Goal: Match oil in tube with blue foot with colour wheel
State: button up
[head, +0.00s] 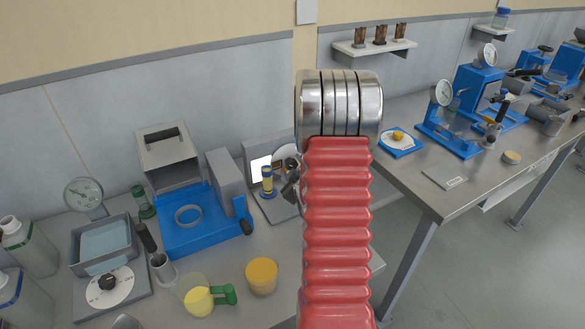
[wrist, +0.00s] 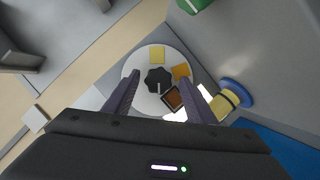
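The tube with the blue foot (head: 267,181) holds yellow oil and stands upright in front of a bright white panel (head: 261,169) on a grey stand. In the wrist view the tube (wrist: 229,103) is right of my fingers. The colour wheel (wrist: 147,103) is a pale disc with yellow, orange and brown patches and a black central knob (wrist: 158,80). In the head view the wheel is mostly hidden behind my arm. My gripper (wrist: 168,82) is open, its two fingers either side of the knob in the picture. I cannot tell whether they touch it.
A blue tray unit (head: 205,235) with a grey lidded box stands left of the wheel stand. A yellow-filled beaker (head: 198,300), an amber jar (head: 262,275) and a water bath (head: 104,243) stand on the bench. A second bench (head: 455,190) is at the right.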

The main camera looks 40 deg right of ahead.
jog(key=shift+s, duration=0.1)
jog(key=c, duration=1)
jog(key=shift+m, duration=0.3)
jog(key=m+y, duration=0.2)
jog(key=m, duration=0.1)
jog(key=shift+s+d, duration=0.1)
jog(key=shift+d, duration=0.05)
jog(key=m+y, duration=0.2)
jog(key=m, duration=0.1)
jog(key=shift+d+t+y, duration=0.15)
jog(key=shift+t+y, duration=0.15)
jog(key=m+y, duration=0.1)
jog(key=m, duration=0.1)
jog(key=m+t+y, duration=0.1)
jog(key=m, duration=0.1)
jog(key=shift+s+d+f, duration=0.15)
jog(key=m+y, duration=0.1)
jog(key=m+t, duration=0.1)
jog(key=m, duration=0.1)
jog(key=shift+d+f+m+t+y, duration=0.1)
jog(key=shift+d+m+t+y, duration=0.05)
jog(key=shift+m+t+y, duration=0.2)
